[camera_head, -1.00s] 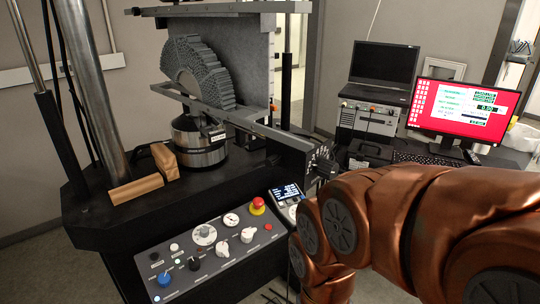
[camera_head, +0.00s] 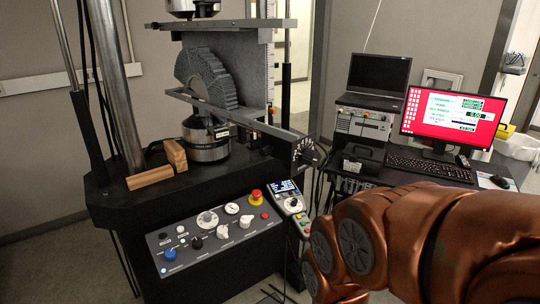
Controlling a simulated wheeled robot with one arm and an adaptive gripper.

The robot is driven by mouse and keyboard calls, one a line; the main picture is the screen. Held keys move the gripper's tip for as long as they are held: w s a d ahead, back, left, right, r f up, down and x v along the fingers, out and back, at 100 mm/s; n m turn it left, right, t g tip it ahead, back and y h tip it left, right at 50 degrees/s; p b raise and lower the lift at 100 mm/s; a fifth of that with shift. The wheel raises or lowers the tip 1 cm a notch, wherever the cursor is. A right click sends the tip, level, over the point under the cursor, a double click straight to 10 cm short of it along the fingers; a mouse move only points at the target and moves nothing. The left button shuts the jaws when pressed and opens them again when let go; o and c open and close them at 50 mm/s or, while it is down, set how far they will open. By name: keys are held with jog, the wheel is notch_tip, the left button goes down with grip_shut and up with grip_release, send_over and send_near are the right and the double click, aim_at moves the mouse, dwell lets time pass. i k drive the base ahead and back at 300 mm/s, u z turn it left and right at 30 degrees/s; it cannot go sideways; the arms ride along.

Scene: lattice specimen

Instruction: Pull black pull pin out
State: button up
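A grey arched lattice specimen (camera_head: 208,76) stands in the testing machine, against a grey upright plate (camera_head: 255,62). A long grey bar (camera_head: 245,122) slopes in front of it, down to the right. The bar ends near a dark marked plate (camera_head: 307,153) with small fittings. I cannot pick out the black pull pin with certainty; it is too small or hidden. My copper-coloured arm fills the lower right, to the right of the machine. My gripper is not in view, so its opening and contents cannot be seen.
A control panel (camera_head: 187,265) with knobs and a red stop button (camera_head: 256,195) fronts the machine. Wooden blocks (camera_head: 150,177) lie on its black base. A side table holds a laptop (camera_head: 378,74), a red-screened monitor (camera_head: 453,115) and a keyboard (camera_head: 431,166). Floor shows at left.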

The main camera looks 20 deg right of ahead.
aim_at(267, 150)
jog(key=z, duration=0.45)
jog(key=i, duration=0.6)
jog(key=u, duration=2.15)
